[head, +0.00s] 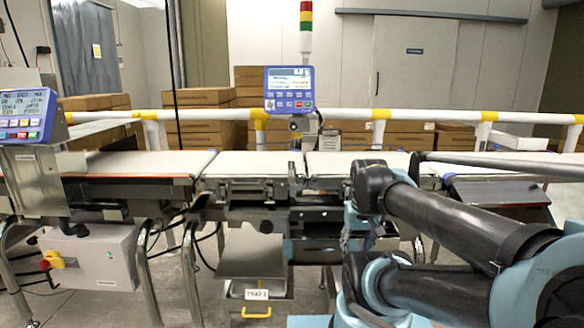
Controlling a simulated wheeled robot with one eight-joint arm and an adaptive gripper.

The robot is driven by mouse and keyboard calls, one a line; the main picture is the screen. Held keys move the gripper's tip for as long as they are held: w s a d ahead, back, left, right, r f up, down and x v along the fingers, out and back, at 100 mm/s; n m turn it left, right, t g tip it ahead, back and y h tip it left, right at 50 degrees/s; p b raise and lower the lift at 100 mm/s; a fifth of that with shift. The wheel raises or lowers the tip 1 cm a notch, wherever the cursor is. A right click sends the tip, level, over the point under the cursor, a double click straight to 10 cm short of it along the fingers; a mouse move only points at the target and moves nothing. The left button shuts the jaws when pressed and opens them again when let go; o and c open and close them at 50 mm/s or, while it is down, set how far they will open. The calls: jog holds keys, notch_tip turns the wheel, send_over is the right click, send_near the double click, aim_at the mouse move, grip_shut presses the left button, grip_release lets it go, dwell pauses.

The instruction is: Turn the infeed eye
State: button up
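I cannot pick out the infeed eye with certainty. A small upright metal bracket (292,180) stands at the near edge of the belt line, close to the gap between the two middle belts, but its detail is too small to read. My dark and light-blue arm fills the lower right and covers part of the conveyor's near side. My gripper does not show as such; the end of the arm is hidden behind its own links.
Pale belts (255,165) run across the middle. A blue display (290,89) stands behind them under a signal tower (306,25). Another panel (28,116) is at left, above a grey box with a red-yellow switch (52,260). A labelled tray (254,262) sits below. Yellow-white railing (340,114) runs behind.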

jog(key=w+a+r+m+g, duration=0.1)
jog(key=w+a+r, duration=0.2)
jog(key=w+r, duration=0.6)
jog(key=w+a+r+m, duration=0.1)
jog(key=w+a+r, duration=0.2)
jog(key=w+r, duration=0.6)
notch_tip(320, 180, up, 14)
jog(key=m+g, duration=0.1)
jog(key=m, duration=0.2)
send_over(292, 164)
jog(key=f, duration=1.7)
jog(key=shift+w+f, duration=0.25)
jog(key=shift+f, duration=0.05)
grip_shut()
